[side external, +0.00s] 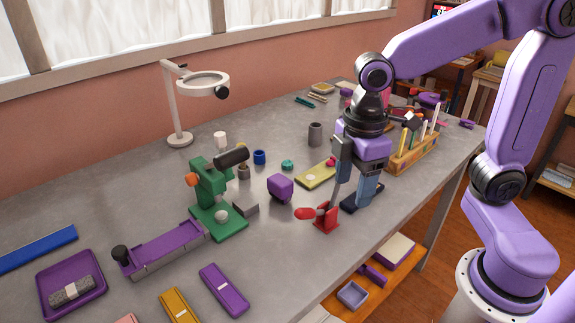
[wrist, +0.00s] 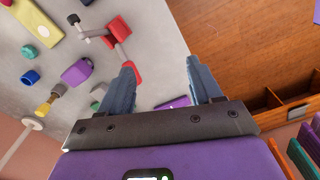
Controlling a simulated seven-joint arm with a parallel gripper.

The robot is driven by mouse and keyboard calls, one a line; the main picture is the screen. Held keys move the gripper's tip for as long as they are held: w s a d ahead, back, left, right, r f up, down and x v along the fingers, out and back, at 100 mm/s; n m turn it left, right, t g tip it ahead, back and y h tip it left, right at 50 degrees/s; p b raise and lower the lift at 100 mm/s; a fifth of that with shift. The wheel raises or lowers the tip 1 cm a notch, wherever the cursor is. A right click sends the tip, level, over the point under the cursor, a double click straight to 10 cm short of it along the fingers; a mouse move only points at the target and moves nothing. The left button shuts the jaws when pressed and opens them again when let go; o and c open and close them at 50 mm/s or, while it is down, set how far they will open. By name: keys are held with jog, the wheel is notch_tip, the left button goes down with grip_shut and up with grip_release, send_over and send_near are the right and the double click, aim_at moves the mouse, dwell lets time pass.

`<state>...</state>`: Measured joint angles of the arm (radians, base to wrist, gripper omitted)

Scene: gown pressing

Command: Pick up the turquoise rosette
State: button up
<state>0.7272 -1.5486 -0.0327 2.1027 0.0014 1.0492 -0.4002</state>
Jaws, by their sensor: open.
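The turquoise rosette (side external: 287,165) is a small round piece lying on the grey table, between the blue cup and the yellow-green board. It also shows in the wrist view (wrist: 29,52), at the far left. My gripper (side external: 352,198) points down near the table's front edge, to the right of the rosette and well apart from it. In the wrist view my gripper (wrist: 160,64) has its two fingers spread, with nothing between the tips but table edge and floor beyond.
A red stand (side external: 326,216) is close beside my fingers. The yellow-green board (side external: 312,180) bears small rosettes. A purple block (side external: 280,188), a blue cup (side external: 259,157) and a grey cup (side external: 315,134) surround the rosette. A green press (side external: 212,195) stands left; a pen holder (side external: 412,153) right.

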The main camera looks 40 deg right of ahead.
jog(key=w+r+n, duration=0.1)
jog(key=w, duration=1)
jog(key=n, duration=0.3)
send_over(286, 162)
notch_tip(286, 162, down, 13)
jog(key=shift+w+a+f, duration=0.1)
jog(key=shift+a, duration=0.05)
jog(key=shift+d+f, duration=0.2)
jog(key=shift+f, duration=2.4)
jog(key=c, duration=1.1)
